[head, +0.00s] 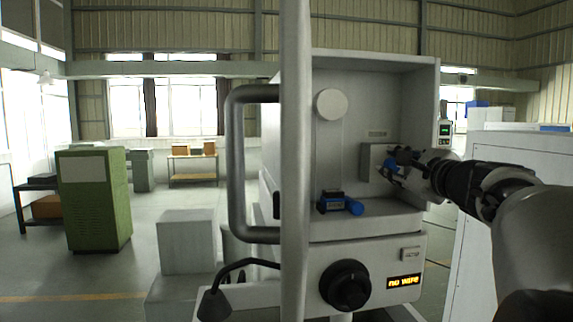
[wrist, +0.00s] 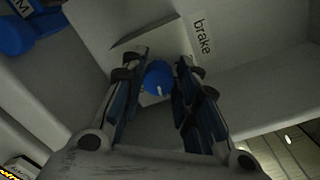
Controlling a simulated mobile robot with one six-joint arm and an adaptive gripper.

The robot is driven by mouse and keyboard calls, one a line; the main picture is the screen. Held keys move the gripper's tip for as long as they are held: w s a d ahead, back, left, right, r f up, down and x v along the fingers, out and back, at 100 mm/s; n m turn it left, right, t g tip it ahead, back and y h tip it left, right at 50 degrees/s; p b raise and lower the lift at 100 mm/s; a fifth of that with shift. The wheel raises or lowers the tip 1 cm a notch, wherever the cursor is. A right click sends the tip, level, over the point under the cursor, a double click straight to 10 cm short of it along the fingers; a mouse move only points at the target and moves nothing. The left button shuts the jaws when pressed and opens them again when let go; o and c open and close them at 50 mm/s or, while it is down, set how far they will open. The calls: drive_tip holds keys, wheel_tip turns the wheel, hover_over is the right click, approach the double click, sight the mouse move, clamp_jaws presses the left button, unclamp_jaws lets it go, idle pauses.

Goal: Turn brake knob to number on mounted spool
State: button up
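The blue brake knob (wrist: 158,77), with a pale pointer mark, sits on a light plate beside a label reading "brake" (wrist: 202,33). My gripper (wrist: 160,62) is open, its two fingers on either side of the knob with gaps visible. In the head view my gripper (head: 392,165) reaches into the white machine's recess from the right and largely hides the knob. A pale round disc (head: 330,104) is on the recess's back wall; I cannot tell whether it is a spool. The knob's number scale is not readable.
A dark box (head: 331,201) and a blue cylinder (head: 354,207) lie on the recess ledge. A large black knob (head: 346,285) and a display reading "no wire" (head: 404,281) are below. A grey upright post (head: 295,160) and curved handle (head: 237,165) stand left.

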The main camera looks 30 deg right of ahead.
drive_tip(key=o, duration=0.3)
drive_tip(key=shift+o, duration=0.2)
drive_tip(key=v, duration=0.7)
drive_tip(key=shift+s, duration=0.25)
